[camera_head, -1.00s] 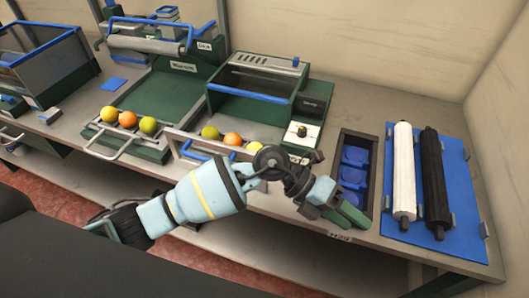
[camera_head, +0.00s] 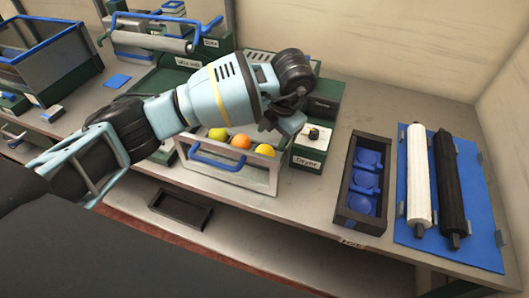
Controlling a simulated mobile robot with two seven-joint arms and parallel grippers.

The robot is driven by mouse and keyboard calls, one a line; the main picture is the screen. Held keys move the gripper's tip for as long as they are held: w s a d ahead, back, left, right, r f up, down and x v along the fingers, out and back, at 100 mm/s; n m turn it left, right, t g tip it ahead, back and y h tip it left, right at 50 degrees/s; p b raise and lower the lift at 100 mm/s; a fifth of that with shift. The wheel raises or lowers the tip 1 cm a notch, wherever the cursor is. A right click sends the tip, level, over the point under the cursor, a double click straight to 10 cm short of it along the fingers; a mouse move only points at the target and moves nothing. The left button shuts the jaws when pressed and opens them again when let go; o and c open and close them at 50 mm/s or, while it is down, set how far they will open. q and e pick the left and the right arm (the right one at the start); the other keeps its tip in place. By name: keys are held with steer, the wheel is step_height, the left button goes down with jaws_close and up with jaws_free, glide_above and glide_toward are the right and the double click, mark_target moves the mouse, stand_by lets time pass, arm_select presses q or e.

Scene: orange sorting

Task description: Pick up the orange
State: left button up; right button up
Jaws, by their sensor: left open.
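An orange (camera_head: 240,141) sits in the small clear-fronted drawer (camera_head: 228,178) with a blue handle. A yellow-green fruit (camera_head: 217,134) is to its left and a yellow fruit (camera_head: 265,150) to its right. My left gripper (camera_head: 286,126) is above and just right of these fruits, pointing down toward the bench. It is open; its fingertips are mostly hidden behind its own wrist, and nothing is seen between them. My left arm hides the other tray of fruits to the left. My right gripper is not in view.
A dark box with blue round pieces (camera_head: 361,206) stands right of the drawer. Beyond it, a white roller (camera_head: 419,180) and a black roller (camera_head: 450,185) lie on a blue board (camera_head: 480,235). A small control box (camera_head: 310,148) is close to the gripper.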

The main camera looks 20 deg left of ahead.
mark_target(267, 149)
arm_select(q)
steer(key=shift+s+x, duration=0.2)
steer(key=shift+x, duration=1.65)
steer(key=shift+s+x, duration=0.2)
steer(key=shift+x, duration=1.65)
steer(key=c, duration=0.7)
